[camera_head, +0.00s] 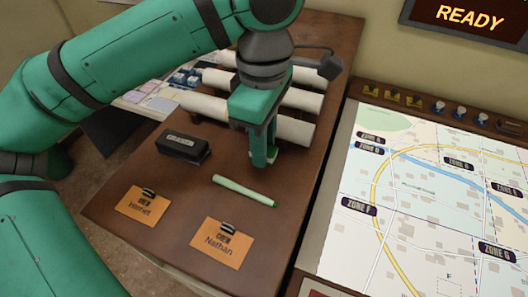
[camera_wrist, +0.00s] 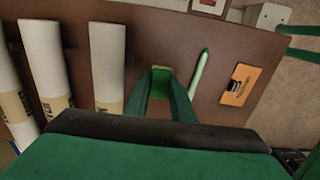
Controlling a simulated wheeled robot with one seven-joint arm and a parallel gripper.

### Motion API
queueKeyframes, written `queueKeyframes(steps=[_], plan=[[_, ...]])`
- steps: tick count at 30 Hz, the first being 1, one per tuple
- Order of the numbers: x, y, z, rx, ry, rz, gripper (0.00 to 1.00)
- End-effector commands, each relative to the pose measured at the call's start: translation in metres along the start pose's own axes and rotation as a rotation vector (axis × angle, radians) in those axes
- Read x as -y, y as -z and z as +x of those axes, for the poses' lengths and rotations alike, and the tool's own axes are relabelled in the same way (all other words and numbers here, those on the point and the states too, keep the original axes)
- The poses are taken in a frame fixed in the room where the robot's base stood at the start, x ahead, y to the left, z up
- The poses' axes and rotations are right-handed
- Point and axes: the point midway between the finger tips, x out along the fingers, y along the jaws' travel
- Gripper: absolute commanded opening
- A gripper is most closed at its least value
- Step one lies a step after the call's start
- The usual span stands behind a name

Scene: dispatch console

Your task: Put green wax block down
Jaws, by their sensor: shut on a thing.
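My gripper (camera_head: 264,160) points down over the brown desk (camera_head: 180,235), between the white paper rolls and a light green marker (camera_head: 244,191). It is shut on the green wax block (camera_wrist: 161,73), which shows between the fingertips in the wrist view. In the head view only a small edge of the block (camera_head: 272,155) shows beside the fingers. The block is at or just above the desk top; I cannot tell whether it touches.
Several white paper rolls (camera_head: 215,107) lie behind the gripper. A black eraser-like block (camera_head: 183,147) is to the left. Orange name cards, Nathan's (camera_head: 222,243) and another (camera_head: 142,205), lie in front. A zone map (camera_head: 430,190) is at the right. Bare desk surrounds the marker.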

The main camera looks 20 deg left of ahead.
Motion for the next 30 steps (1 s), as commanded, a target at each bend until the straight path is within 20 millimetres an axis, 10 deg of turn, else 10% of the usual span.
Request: queueKeyframes(steps=[16, 17, 19, 30], plan=[[0.001, -0.001, 0.028, 0.0, 0.001, 0.002, 0.0], [0.001, -0.001, 0.028, 0.0, 0.001, 0.002, 0.24], [0.001, -0.001, 0.028, 0.0, 0.001, 0.001, 0.41], [0.0, -0.001, 0.024, -0.001, 0.0, 0.001, 0.41]])
